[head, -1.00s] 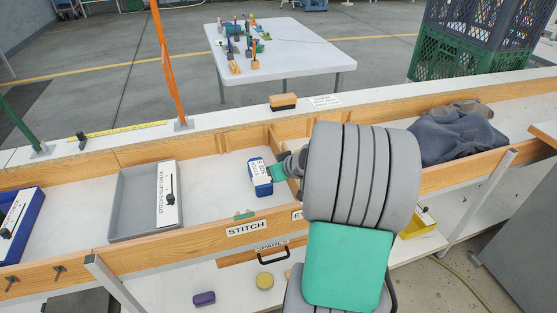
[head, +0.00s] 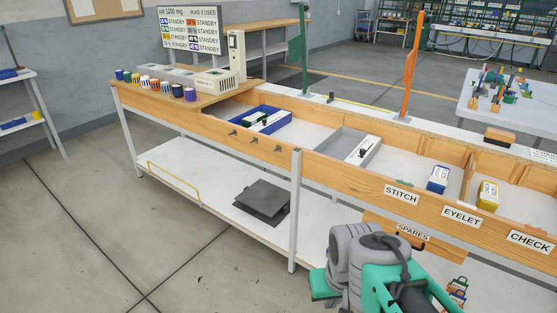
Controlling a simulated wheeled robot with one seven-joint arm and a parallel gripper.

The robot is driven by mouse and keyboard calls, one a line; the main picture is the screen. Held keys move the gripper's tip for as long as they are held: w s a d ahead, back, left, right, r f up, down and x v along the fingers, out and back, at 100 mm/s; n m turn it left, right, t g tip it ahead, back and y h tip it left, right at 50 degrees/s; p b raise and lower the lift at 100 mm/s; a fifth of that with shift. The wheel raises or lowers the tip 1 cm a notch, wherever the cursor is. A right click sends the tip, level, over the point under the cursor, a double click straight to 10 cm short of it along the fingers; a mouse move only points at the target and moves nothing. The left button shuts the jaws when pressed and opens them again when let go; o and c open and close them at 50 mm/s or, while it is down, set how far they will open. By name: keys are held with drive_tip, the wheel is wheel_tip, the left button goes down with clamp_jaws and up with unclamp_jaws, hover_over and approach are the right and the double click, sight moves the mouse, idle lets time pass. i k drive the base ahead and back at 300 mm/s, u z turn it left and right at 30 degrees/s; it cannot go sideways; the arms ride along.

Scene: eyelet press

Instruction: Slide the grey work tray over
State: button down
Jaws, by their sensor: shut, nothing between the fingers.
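The grey work tray (head: 338,141) lies in the long wooden trough of the bench, toward the left of the section labelled STITCH. It is shallow, with low grey walls. A white card (head: 363,150) with a black handle lies in it on the right side. My folded arm is at the bottom right, in front of the bench and well apart from the tray. Its gripper fingers do not show.
A blue tray (head: 254,137) lies left of the grey tray, with bare white floor between. A blue box (head: 438,179) stands to its right, before a wooden divider. A yellow box (head: 488,195) is beyond. The trough's front wall (head: 335,172) bounds it.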

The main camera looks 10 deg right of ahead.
sight(345, 144)
drive_tip(key=u, duration=3.2)
drive_tip(key=i, duration=0.1)
drive_tip(key=z, duration=2)
drive_tip(key=i, duration=1)
drive_tip(key=z, duration=0.2)
drive_tip(key=i, duration=0.7)
drive_tip(key=z, duration=1.55)
drive_tip(key=i, duration=1.05)
drive_tip(key=z, duration=0.3)
